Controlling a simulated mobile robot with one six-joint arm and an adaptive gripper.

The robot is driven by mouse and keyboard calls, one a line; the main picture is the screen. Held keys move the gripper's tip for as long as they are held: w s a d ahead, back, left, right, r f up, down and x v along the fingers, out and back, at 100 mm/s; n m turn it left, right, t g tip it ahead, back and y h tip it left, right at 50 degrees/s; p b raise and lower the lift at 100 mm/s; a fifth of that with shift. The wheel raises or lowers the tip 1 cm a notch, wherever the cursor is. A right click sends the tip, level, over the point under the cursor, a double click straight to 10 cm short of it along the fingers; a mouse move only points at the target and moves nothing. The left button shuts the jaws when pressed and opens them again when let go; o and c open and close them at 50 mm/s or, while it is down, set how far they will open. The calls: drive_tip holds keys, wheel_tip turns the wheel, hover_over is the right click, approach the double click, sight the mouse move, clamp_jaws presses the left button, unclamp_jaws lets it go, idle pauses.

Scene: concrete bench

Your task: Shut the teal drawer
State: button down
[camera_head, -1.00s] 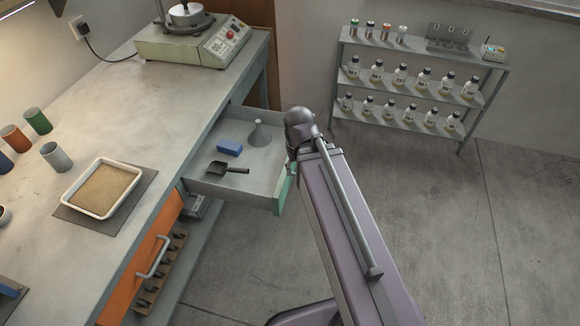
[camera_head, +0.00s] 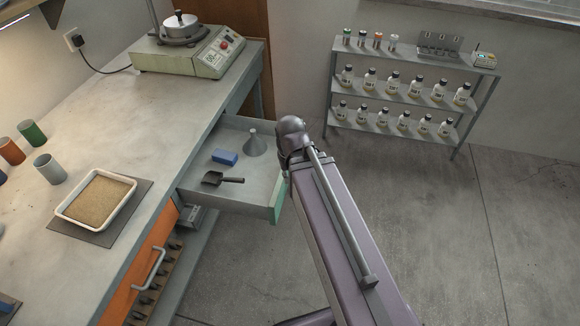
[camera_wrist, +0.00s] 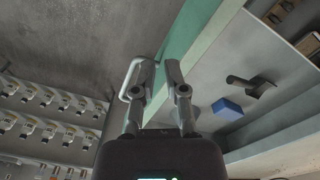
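The teal drawer (camera_head: 277,197) is pulled out from the bench, its teal front facing right in the head view. Inside lie a blue block (camera_head: 225,157), a grey funnel (camera_head: 254,145) and a black scoop (camera_head: 220,179). In the wrist view, the teal front (camera_wrist: 188,36) runs beside my gripper (camera_wrist: 156,78). Its two fingers are apart, with nothing seen held between them. The pale drawer handle (camera_wrist: 128,77) is right by the left finger; I cannot tell whether they touch. In the head view my arm hides the gripper and handle.
An orange drawer (camera_head: 140,283) sits in the bench at lower left. A sand tray (camera_head: 127,197), cups and a hotplate device (camera_head: 188,55) stand on the bench top. A bottle shelf (camera_head: 400,99) stands against the back wall. The floor right of my arm is clear.

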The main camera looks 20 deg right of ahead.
drive_tip(key=w+d+m+t+y+b, duration=0.1)
drive_tip(key=w+d+m+t+y, duration=0.1)
drive_tip(key=w+d+m, duration=1.3)
drive_tip(key=shift+d+m+y, duration=0.9)
drive_tip(key=shift+m, duration=3.5)
drive_tip(key=shift+w+f+b, duration=0.15)
drive_tip(key=shift+f+b, duration=0.05)
drive_tip(key=shift+b, duration=0.15)
drive_tip(key=w+a+f+b, duration=0.3)
drive_tip(key=a+f+b, duration=0.3)
drive_tip(key=f+b, duration=0.3)
drive_tip(key=shift+w+a, duration=0.35)
drive_tip(key=shift+w, duration=0.05)
drive_tip(key=shift+w, duration=0.1)
